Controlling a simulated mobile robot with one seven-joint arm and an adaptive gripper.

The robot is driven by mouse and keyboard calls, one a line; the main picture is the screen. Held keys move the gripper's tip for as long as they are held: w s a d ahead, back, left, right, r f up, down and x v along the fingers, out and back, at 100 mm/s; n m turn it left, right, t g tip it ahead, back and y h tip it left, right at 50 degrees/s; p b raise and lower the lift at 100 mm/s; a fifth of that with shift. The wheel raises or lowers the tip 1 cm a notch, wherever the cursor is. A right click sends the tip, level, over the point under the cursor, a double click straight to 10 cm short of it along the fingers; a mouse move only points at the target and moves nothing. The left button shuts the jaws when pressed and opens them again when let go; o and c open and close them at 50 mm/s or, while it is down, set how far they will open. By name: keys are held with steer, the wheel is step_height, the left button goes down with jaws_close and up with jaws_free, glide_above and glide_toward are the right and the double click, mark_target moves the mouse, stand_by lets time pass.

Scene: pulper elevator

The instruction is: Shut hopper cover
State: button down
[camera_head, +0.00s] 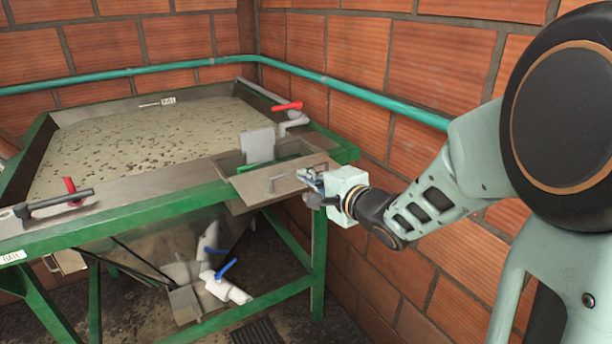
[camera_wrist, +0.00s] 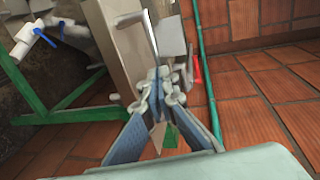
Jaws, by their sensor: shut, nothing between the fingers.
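The hopper cover looks to be the flat grey-brown panel (camera_head: 262,187) at the table's front right corner. It slopes down and outward over the green edge, with a thin bar handle (camera_head: 286,178) on its face. In the wrist view the panel (camera_wrist: 113,42) stands at the top centre, with the handle bar (camera_wrist: 137,20) in front of it. My gripper (camera_head: 308,178) is at the panel's right end, close to the handle. In the wrist view my gripper (camera_wrist: 160,82) has its fingertips together just below the bar. I cannot tell whether they touch it.
A grey upright plate (camera_head: 258,145) stands behind the panel. A red-handled valve (camera_head: 288,106) and teal pipe (camera_head: 398,110) run near the brick wall. The large tank (camera_head: 150,140) fills the left. Blue-handled white pipes (camera_head: 226,286) sit below the green frame (camera_head: 318,245).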

mark_target(281, 168)
steer(key=p+x, duration=0.1)
steer(key=x, duration=0.3)
steer(key=r+x, duration=0.1)
steer(key=x, duration=0.3)
steer(key=r+p+x, duration=0.1)
steer(key=x, duration=0.3)
steer(key=shift+w+a+r+p, duration=0.25)
steer(key=shift+w+a+p, duration=0.05)
steer(key=shift+w, duration=0.2)
steer(key=shift+r, duration=0.1)
